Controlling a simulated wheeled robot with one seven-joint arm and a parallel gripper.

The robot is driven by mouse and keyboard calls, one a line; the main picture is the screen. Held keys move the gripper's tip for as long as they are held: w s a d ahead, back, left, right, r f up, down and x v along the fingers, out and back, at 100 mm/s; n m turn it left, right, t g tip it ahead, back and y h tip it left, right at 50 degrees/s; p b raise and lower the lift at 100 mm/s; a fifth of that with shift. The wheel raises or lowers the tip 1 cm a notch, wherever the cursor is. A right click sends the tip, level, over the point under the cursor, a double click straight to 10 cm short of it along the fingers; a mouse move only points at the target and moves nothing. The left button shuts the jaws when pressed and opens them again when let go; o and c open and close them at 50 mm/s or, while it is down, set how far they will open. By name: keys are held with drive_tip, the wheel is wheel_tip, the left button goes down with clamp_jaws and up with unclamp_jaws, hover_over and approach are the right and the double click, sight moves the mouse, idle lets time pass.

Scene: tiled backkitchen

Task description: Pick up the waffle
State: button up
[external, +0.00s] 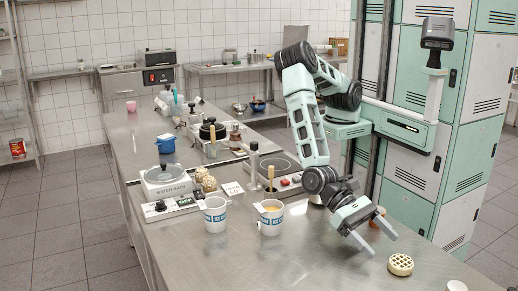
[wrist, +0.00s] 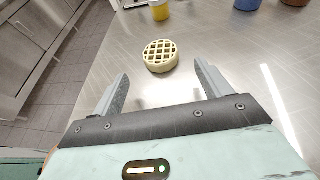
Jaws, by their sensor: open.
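The waffle (external: 400,264) is a round, pale yellow piece with a grid of holes, lying on the steel counter near its front right. In the wrist view the waffle (wrist: 160,56) lies beyond the fingertips, roughly between their lines. My gripper (external: 382,240) is open and empty, low over the counter, to the left of the waffle and behind it in the external view. Both fingers of my gripper (wrist: 160,80) show apart in the wrist view, not touching the waffle.
Two white-and-blue cups, one (external: 215,215) and another (external: 271,217), stand left of my arm. A water bath (external: 167,180) and a hot plate (external: 270,167) stand further back. A small white item (external: 456,285) sits at the front right edge. Counter around the waffle is clear.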

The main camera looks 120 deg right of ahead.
sight(398, 259)
drive_tip(key=shift+p+x, duration=1.1)
drive_tip(key=shift+x, duration=1.95)
drive_tip(key=shift+w+a+r, duration=0.1)
drive_tip(key=shift+r, duration=0.05)
drive_tip(key=shift+c, duration=0.4)
drive_tip(key=c, duration=1)
